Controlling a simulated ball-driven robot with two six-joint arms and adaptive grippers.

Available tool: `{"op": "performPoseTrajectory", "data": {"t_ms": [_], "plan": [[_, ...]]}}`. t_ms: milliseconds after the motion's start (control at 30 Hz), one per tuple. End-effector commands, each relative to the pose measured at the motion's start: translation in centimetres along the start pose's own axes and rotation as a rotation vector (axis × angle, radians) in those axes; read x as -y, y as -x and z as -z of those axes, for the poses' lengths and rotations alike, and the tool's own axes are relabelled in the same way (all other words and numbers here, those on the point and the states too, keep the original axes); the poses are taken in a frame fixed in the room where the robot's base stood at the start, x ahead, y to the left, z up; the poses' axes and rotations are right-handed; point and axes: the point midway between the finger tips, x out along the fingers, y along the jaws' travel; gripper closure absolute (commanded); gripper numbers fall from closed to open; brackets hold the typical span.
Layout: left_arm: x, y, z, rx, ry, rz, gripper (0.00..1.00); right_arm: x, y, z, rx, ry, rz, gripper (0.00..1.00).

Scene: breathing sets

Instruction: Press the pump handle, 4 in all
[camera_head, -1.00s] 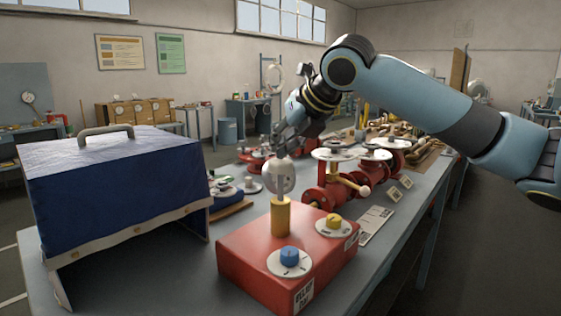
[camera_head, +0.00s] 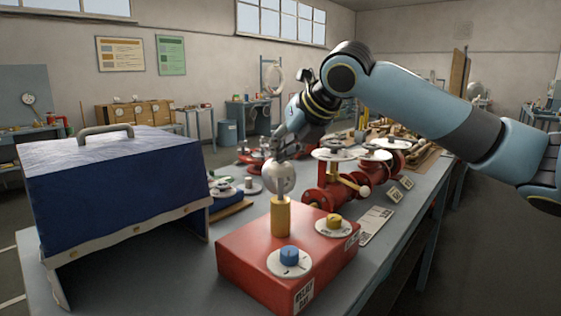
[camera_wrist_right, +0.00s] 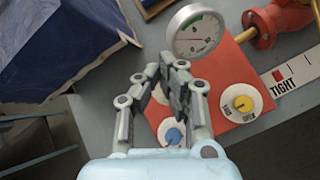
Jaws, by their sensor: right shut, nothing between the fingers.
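My right gripper (camera_head: 277,154) is shut and empty, its fingertips just above the round gauge (camera_head: 279,177) on a yellow post (camera_head: 280,217) at the red box (camera_head: 245,262). In the right wrist view the shut fingers (camera_wrist_right: 172,68) lie over the red box (camera_wrist_right: 222,70), with the gauge (camera_wrist_right: 195,32) beyond the tips. Whether they touch the gauge I cannot tell. No part is clearly marked as a pump handle. A yellow lever with a pale ball end (camera_head: 363,190) sticks out from the red pipework (camera_head: 322,196). My left gripper is not in view.
The box carries a blue knob (camera_head: 289,255) and a yellow knob (camera_head: 333,221). A blue-covered case (camera_head: 110,190) stands on the bench to the left. Red valves and parts crowd the bench behind. A strip marked TIGHT (camera_wrist_right: 296,72) lies beside the box.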

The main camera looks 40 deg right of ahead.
Motion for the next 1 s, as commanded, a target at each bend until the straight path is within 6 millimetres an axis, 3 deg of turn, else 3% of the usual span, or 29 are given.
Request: {"op": "performPoseTrajectory", "data": {"t_ms": [1000], "plan": [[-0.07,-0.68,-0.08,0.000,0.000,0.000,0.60,0.39,-0.94,1.00,-0.004,-0.001,0.001,1.00]]}}
